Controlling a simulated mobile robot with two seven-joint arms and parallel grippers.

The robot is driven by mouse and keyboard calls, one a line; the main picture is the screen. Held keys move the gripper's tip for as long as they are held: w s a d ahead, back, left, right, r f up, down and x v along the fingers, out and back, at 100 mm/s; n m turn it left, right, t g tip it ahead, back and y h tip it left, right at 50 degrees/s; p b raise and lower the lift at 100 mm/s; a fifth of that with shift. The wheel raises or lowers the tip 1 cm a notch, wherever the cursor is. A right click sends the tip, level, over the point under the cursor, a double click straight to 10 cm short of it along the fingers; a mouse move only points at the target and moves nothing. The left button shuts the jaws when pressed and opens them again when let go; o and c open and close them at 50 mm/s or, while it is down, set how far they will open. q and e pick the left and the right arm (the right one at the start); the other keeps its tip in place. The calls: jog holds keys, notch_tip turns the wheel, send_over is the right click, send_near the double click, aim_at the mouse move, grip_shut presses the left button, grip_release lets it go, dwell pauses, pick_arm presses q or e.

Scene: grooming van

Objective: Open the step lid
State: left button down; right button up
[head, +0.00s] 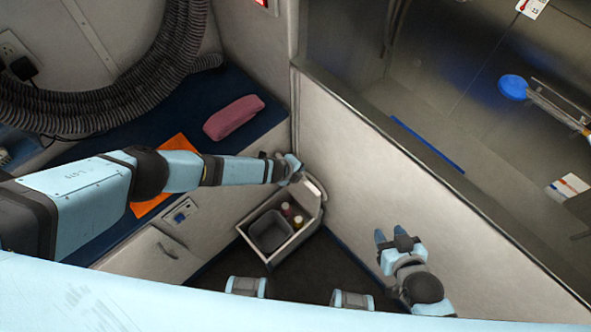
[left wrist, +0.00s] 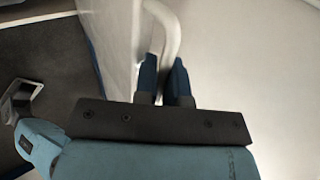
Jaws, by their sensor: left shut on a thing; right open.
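The step (head: 287,246) is a pale box on the dark floor, in the corner between the bench and the white partition. Its lid (head: 310,195) is raised at the back right, leaving the inside in view. My left gripper (head: 290,168) is at the raised lid's upper end. In the left wrist view its fingers (left wrist: 165,80) are shut on a white curved handle (left wrist: 172,28); the join between handle and lid is hard to see. My right gripper (head: 393,238) is open and empty, to the right of the step, apart from it.
Inside the step are a grey bin (head: 270,231) and small bottles (head: 292,214). The white partition (head: 350,150) stands close behind the lid. A blue-topped bench (head: 255,85) with a pink rolled towel (head: 233,118) and an orange cloth (head: 180,143) lies left.

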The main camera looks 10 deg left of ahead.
pick_arm(q)
jog(key=shift+d, duration=0.1)
jog(key=c, duration=1.2)
grip_release()
jog(key=shift+s, duration=0.1)
jog(key=p+v, duration=0.2)
jog(key=v, duration=0.5)
jog(key=shift+r, duration=0.35)
jog(key=shift+s, duration=0.1)
